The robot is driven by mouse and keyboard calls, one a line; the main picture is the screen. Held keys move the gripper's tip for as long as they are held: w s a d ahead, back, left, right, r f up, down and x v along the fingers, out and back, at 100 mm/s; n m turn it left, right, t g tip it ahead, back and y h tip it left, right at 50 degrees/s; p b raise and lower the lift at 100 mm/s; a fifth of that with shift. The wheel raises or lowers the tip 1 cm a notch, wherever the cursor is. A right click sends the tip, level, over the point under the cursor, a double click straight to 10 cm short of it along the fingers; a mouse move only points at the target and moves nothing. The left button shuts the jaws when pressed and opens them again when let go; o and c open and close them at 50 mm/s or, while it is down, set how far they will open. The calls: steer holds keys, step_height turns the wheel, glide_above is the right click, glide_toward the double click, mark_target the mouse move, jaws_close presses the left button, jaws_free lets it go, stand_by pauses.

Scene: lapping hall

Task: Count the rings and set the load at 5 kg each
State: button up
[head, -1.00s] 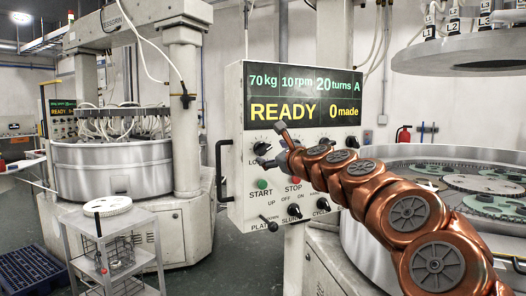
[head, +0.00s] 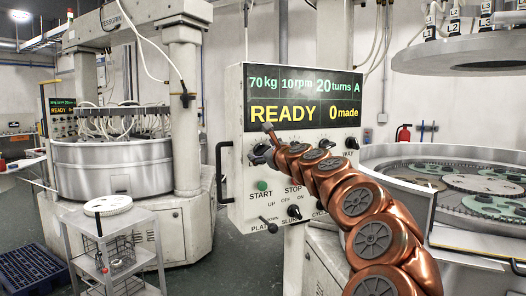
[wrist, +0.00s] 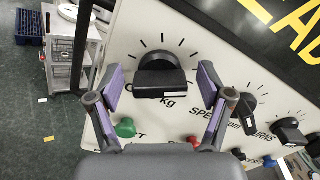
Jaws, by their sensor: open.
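The control panel (head: 235,215) stands in the middle of the head view. Its screen (head: 303,98) reads 70 kg, 10 rpm, 20 turns, A, READY, 0 made. My gripper (head: 262,146) is in front of the panel's upper left, over the load knob. In the wrist view my gripper (wrist: 162,92) is open, its two fingers either side of the black load knob (wrist: 160,78) marked kg; I cannot tell whether they touch it. On the right machine's plate (head: 455,168) lie green toothed discs (head: 497,206); rings in them are too small to count.
The wrist view shows the speed knob (wrist: 243,112), turns knob (wrist: 288,132) and green start button (wrist: 125,127) close by. A raised upper plate (head: 460,55) hangs over the right machine. A trolley (head: 110,235) and a second machine (head: 110,170) stand left.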

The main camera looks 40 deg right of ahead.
steer(key=c, duration=1.2)
steer(key=shift+o, duration=0.2)
steer(key=shift+n, duration=0.3)
steer(key=n+b, duration=0.2)
steer(key=n, duration=0.2)
steer(key=shift+a+f+b, duration=0.1)
steer(key=shift+f+b, duration=0.15)
steer(key=shift+b, duration=0.15)
steer(key=n+b, duration=0.3)
steer(key=n, duration=0.2)
steer(key=shift+f, duration=0.2)
steer(key=n+b, duration=0.5)
steer(key=shift+f, duration=0.1)
steer(key=shift+n+b, duration=1.05)
steer(key=shift+n, duration=0.45)
